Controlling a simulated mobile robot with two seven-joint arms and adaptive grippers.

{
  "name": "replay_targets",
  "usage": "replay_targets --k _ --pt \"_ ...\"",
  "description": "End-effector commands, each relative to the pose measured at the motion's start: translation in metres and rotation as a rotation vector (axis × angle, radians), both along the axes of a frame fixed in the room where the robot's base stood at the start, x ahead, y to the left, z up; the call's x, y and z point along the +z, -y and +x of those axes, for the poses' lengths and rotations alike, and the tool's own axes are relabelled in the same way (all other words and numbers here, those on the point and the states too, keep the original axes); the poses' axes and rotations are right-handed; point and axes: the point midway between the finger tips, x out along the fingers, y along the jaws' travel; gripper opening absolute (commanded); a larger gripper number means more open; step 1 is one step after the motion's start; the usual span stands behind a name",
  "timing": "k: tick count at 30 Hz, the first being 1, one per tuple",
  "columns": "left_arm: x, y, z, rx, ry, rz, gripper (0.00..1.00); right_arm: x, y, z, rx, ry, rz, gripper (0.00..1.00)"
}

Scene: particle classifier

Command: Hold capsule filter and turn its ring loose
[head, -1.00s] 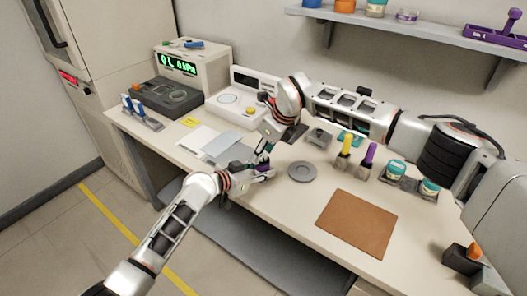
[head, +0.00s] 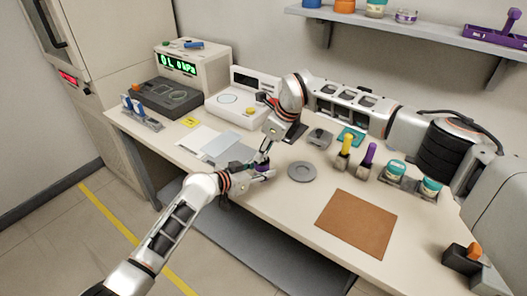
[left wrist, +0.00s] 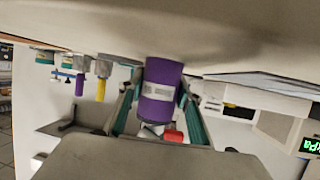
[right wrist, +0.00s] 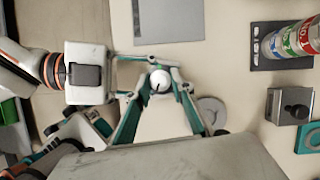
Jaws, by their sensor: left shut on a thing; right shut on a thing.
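The capsule filter is a purple cylinder with a pale label band, seen close up in the left wrist view (left wrist: 160,90) and small in the head view (head: 262,168). My left gripper (left wrist: 160,80) is shut on its body, one teal finger on each side. A small red part (left wrist: 174,136) shows at its end. My right gripper (right wrist: 160,82) comes from above and is shut around the filter's top, where a round white end (right wrist: 160,80) shows between the fingertips. The ring cannot be told apart from the fingers.
A grey disc (head: 301,172) lies right of the filter, with a brown mat (head: 357,223) further right. Yellow-topped (head: 345,150) and purple-topped (head: 366,160) tools stand behind. A pale plate (head: 221,147) lies to the left. The table's front edge runs close by.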

Motion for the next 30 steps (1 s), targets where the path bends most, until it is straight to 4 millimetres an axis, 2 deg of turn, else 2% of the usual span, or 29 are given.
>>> replay_targets --k 15,30 --pt "-0.0004 0.0006 -0.0005 -0.002 0.000 0.002 0.00 -0.0018 0.0012 0.0025 0.360 -0.002 -0.003 0.01" --pt "-0.0002 0.0009 -0.0007 -0.002 0.000 0.000 0.00 -0.0027 0.0018 0.0023 0.474 -0.001 -0.002 0.01"
